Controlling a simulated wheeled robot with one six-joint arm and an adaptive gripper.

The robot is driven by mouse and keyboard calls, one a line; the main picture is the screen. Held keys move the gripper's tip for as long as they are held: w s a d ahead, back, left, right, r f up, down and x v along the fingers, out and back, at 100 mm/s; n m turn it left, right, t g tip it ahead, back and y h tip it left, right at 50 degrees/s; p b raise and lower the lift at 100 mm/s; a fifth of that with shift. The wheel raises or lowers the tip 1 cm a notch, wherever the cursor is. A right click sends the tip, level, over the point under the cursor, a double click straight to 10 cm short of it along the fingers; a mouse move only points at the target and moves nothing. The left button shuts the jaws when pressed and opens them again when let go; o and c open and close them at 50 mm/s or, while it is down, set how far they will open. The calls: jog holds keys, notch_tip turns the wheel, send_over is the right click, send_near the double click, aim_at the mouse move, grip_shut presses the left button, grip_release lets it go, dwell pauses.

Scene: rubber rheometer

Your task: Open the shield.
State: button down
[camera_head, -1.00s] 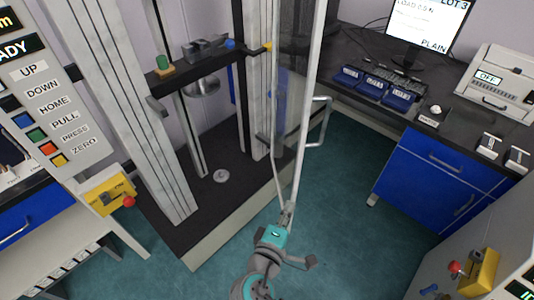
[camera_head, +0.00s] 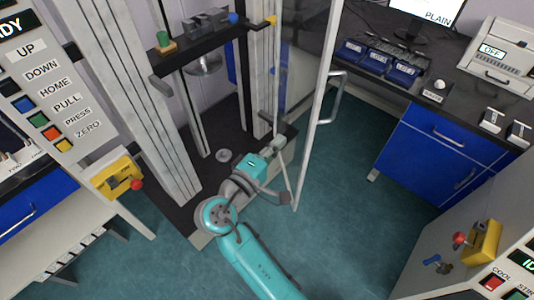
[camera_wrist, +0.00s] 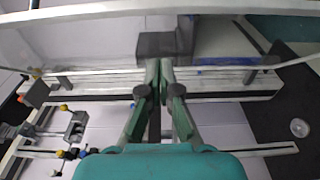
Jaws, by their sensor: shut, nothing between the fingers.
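The shield (camera_head: 315,110) is a clear panel in a pale frame, with a grey bar handle (camera_head: 339,97) on its right face. It stands swung out from the right side of the test machine, leaving a gap. My gripper (camera_head: 279,146) is shut and empty, low in that gap on the machine side of the shield, away from the handle. Whether it touches the panel or frame cannot be told. In the wrist view the closed fingers (camera_wrist: 166,85) point at the machine's rails, and a pale bar crosses above them.
The machine's crosshead (camera_head: 200,48) and columns stand to the left. A black bench (camera_head: 440,95) with blue bins (camera_head: 378,60) and blue drawers (camera_head: 430,150) is at the right. A yellow box with a red button (camera_head: 118,180) is at the left. Green floor between is clear.

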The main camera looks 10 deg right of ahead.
aim_at(308, 125)
jog(key=shift+w+d, duration=0.3)
jog(key=shift+d, duration=0.75)
jog(key=shift+w+d, duration=0.25)
jog(key=shift+d, duration=0.8)
jog(key=shift+w+d, duration=0.3)
jog(key=shift+d, duration=0.75)
